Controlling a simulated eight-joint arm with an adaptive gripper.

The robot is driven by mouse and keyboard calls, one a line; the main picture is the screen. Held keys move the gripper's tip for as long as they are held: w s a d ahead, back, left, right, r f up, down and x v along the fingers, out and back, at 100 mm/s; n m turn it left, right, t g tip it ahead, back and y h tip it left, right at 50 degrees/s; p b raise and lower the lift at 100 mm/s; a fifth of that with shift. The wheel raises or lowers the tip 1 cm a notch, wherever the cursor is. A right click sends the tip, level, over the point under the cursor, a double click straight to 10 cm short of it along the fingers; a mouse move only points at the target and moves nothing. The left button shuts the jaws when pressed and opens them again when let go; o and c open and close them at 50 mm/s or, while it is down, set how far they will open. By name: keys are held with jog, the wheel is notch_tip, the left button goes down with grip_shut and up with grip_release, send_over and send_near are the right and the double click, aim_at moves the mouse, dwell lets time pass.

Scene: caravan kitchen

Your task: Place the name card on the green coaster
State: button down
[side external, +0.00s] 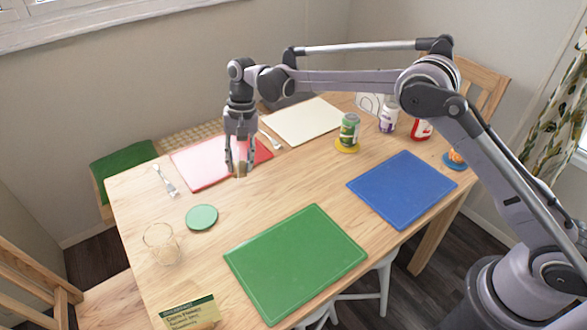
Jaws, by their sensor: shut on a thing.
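The name card (191,314), cream with a green top band and printed text, stands at the table's near left edge, cut off by the bottom of the picture. The round green coaster (202,217) lies flat and bare on the left half of the table. My gripper (240,171) is beyond the coaster and slightly right of it, near the front edge of the red placemat. It points down and is shut on a small tan thing, mostly hidden between the fingers. I cannot tell what this thing is. The name card is well apart from my gripper.
A clear glass (161,243) stands left of the coaster. The green placemat (295,263), blue placemat (402,190), red placemat (205,163) and cream placemat (302,121) lie around. A green can (349,130) stands on a yellow coaster (347,149). The table's middle is clear.

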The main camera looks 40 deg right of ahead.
jog(key=m, duration=0.2)
jog(key=m+t, duration=0.1)
jog(key=m, duration=0.3)
jog(key=shift+w+a+r+m+y, duration=0.1)
jog(key=shift+w+a+m+y, duration=0.2)
jog(key=shift+a+y, duration=0.1)
jog(key=m, duration=0.2)
jog(key=m+t, duration=0.1)
jog(key=m, duration=0.2)
jog(key=shift+w+a+r+m+t, duration=0.1)
jog(key=shift+w+a+m+t, duration=0.1)
jog(key=shift+a+m+t, duration=0.15)
send_over(197, 217)
jog(key=d, duration=0.1)
jog(key=f, duration=0.4)
jog(key=s+f, duration=0.1)
jog(key=f, duration=0.2)
jog(key=shift+f, duration=2)
jog(key=c, duration=1)
grip_release()
jog(key=shift+f, duration=0.1)
